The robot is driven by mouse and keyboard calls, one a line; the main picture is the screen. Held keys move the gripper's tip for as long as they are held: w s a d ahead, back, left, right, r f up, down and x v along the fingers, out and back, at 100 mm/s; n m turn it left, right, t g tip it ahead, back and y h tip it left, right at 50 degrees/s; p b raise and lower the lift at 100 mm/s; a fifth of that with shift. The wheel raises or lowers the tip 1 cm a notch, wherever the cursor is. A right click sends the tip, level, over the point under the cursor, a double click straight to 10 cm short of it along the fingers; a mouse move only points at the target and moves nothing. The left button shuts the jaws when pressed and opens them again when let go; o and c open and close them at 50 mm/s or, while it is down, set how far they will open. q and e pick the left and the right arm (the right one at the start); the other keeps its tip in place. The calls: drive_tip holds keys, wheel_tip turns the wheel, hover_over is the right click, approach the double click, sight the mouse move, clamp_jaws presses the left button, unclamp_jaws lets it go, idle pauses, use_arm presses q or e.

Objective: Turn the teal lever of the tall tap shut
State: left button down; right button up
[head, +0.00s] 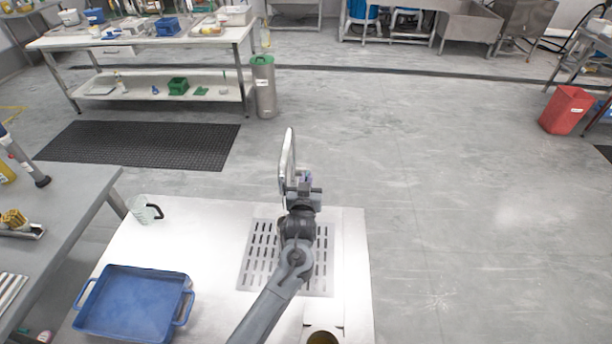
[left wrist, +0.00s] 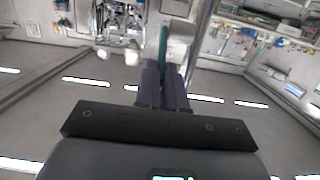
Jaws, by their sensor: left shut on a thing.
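The tall tap (head: 288,155) stands as a slim silver column with a bent top at the far side of the white counter. My left gripper (head: 304,186) is right beside it and hides its lower part. In the left wrist view, the teal lever (left wrist: 163,44) stands upright at the tips of my left gripper (left wrist: 163,66), next to the pale tap body (left wrist: 181,40). The two fingers are close together, shut on the lever. The lever is mostly hidden by my gripper in the head view. My right gripper is not in view.
The white counter (head: 205,235) has a slotted drain grate (head: 260,258) under my left arm. A blue tray (head: 135,305) and a clear jug with a dark handle (head: 145,209) stand to the left.

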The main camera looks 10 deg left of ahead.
use_arm(q)
drive_tip(key=r+g+p, duration=0.1)
drive_tip(key=p, duration=0.2)
drive_tip(key=shift+w+r+g+p, duration=0.3)
drive_tip(key=shift+w+r+g, duration=0.05)
drive_tip(key=shift+w+g, duration=0.05)
drive_tip(key=shift+w+g+p, duration=0.15)
drive_tip(key=shift+g+p, duration=0.15)
drive_tip(key=shift+p, duration=0.05)
drive_tip(key=shift+f, duration=0.1)
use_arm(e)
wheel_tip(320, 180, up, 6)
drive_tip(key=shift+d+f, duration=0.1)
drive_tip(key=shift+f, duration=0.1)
use_arm(q)
drive_tip(key=c, duration=1.2)
unclamp_jaws()
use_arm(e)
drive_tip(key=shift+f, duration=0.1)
